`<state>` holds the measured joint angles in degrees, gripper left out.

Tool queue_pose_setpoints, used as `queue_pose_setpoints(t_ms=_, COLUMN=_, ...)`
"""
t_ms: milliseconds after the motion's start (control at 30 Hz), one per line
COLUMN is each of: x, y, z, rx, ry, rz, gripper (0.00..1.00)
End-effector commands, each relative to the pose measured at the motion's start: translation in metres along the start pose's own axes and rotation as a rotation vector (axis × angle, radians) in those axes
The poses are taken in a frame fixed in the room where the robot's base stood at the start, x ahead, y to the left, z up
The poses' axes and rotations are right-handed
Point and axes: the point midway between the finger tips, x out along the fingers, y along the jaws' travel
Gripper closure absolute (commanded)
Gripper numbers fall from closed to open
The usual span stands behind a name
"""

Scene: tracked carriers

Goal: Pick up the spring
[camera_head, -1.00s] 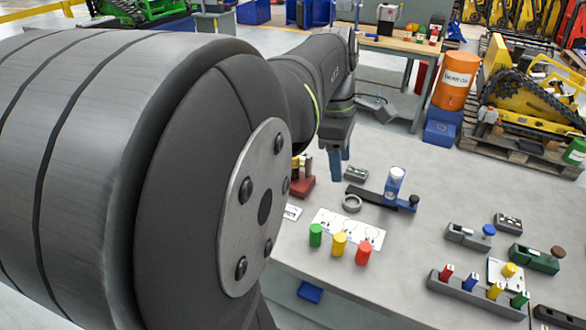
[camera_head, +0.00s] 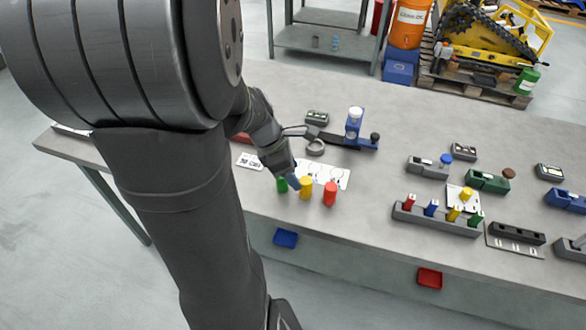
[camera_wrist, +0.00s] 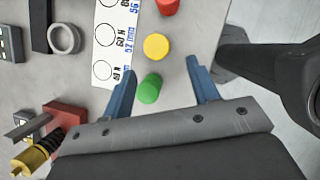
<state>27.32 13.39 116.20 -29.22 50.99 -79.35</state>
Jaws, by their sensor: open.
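Three short cylinders, green (camera_head: 282,184), yellow (camera_head: 306,188) and red (camera_head: 330,193), stand in a row near the bench's front edge. They may be springs, but I cannot make out coils. In the wrist view the green cylinder (camera_wrist: 149,89) is between the blue fingers of my gripper (camera_wrist: 162,65), closer to the left finger. The yellow cylinder (camera_wrist: 157,46) is just beyond the fingertips and the red one (camera_wrist: 168,6) is farther. My gripper (camera_head: 287,177) is open and empty above the green cylinder. I cannot tell its height.
A white card (camera_head: 335,175) with circles and force and length marks lies behind the cylinders. A grey ring (camera_wrist: 64,39) and a red block (camera_wrist: 66,116) with a black-and-gold part (camera_wrist: 36,155) are to the left in the wrist view. A rack (camera_head: 437,218) of coloured pegs stands right.

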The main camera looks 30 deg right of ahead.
Motion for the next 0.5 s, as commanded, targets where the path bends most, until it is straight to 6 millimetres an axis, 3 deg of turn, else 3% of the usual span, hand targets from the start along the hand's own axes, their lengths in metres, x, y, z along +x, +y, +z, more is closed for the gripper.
queue_pose_setpoints(t_ms=267, x=0.02, y=0.0, z=0.001, rx=0.001, ry=0.0, rz=0.0, gripper=0.45)
queue_pose_setpoints(t_ms=500, x=0.051, y=0.0, z=0.004, rx=0.002, ry=0.001, rz=-0.004, gripper=0.45)
